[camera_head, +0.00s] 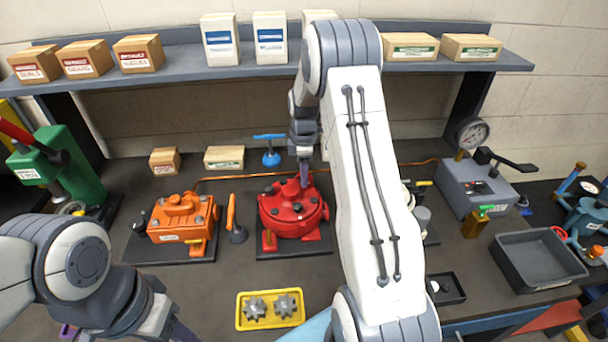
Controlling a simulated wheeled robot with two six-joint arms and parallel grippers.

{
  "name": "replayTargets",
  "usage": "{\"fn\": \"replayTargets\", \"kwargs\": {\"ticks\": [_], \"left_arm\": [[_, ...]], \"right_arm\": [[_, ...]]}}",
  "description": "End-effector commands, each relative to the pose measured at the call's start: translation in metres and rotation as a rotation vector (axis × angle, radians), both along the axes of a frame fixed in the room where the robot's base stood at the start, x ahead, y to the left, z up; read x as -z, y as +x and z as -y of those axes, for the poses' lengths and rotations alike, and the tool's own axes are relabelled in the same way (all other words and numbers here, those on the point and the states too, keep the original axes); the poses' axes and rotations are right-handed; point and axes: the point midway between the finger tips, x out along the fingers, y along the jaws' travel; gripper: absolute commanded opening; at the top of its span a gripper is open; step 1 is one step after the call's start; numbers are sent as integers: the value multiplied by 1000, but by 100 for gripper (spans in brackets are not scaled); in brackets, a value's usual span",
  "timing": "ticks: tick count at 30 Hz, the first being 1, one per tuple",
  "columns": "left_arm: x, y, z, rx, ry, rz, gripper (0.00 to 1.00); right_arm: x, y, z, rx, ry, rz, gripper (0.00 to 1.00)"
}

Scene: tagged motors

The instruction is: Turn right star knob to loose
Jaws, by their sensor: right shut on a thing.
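A red round motor housing (290,212) stands on a dark base plate in the middle of the bench, with dark knobs or bolts around its top. My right arm reaches over it from the front, and my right gripper (304,178) points down onto the top of the housing. It is shut on what seems to be a star knob there, mostly hidden by the fingers. An orange motor housing (183,216) with dark bolts stands to the left. My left gripper (172,330) is low at the left, partly cut off by the bottom edge, and its fingers are unclear.
A yellow tray (240,322) with two gears lies in front of the red housing. An orange-handled tool (232,212) stands between the housings. A grey bin (508,270) and a gauge box (462,190) are at right. My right arm hides the bench behind it.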

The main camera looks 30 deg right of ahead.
Motion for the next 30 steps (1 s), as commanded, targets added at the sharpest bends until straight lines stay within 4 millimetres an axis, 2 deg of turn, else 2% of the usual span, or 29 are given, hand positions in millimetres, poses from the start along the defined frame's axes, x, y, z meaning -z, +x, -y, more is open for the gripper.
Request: {"fn": "replayTargets", "kwargs": {"ticks": [1,21,30], "left_arm": [[1,0,0,0,0,0,50],[2,0,0,0,0,0,50],[3,0,0,0,0,0,50]], "right_arm": [[5,-3,-1,-46,4,-11,0],[6,-4,-1,-679,8,-13,0],[6,-4,-1,-912,9,-12,0]]}}
